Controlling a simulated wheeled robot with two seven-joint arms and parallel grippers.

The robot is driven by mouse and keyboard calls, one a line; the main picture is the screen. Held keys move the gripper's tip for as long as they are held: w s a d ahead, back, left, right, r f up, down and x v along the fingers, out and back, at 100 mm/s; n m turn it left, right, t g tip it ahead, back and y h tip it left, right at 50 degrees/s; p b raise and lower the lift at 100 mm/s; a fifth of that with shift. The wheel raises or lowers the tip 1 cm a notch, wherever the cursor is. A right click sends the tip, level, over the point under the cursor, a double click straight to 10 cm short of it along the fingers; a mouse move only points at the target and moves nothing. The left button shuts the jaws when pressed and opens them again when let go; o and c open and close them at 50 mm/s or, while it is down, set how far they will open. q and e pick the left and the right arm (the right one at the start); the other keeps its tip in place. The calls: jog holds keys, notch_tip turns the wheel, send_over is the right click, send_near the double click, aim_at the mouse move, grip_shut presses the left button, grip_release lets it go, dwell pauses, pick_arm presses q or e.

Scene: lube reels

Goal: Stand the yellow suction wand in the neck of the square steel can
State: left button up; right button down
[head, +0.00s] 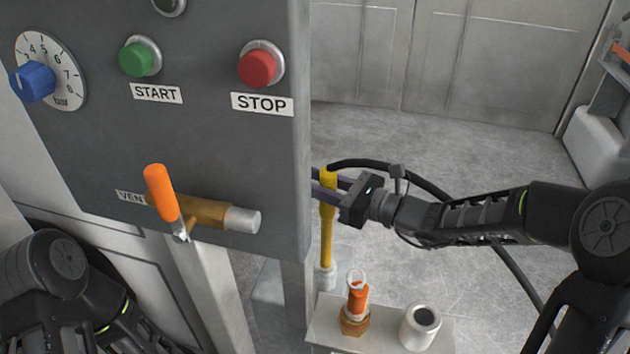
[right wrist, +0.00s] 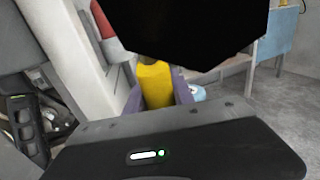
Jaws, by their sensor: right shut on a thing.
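The yellow suction wand (head: 326,238) stands roughly upright in the head view, with a black hose leaving its top to the right. My right gripper (head: 328,187) is shut around its upper part. The right wrist view shows the yellow wand (right wrist: 155,84) between the purple fingers of my right gripper (right wrist: 158,95). The wand's lower end meets a pale cylindrical piece (head: 325,279); I cannot tell whether it is inside or in front of it. I cannot make out the square steel can clearly; the panel's post may hide part of it. My left gripper is not visible.
A grey control panel (head: 215,135) stands close left of the wand, with an orange-handled vent valve (head: 162,193). A small shelf (head: 375,340) in front carries an orange-topped brass fitting (head: 356,310) and a white hollow cylinder (head: 420,327). Open floor lies behind.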

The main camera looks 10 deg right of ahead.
jog(key=shift+f, duration=0.3)
jog(key=c, duration=1)
grip_release()
jog(key=p+v, duration=0.1)
jog(key=v, duration=0.6)
jog(key=shift+s+d, duration=0.25)
jog(key=shift+d, duration=0.1)
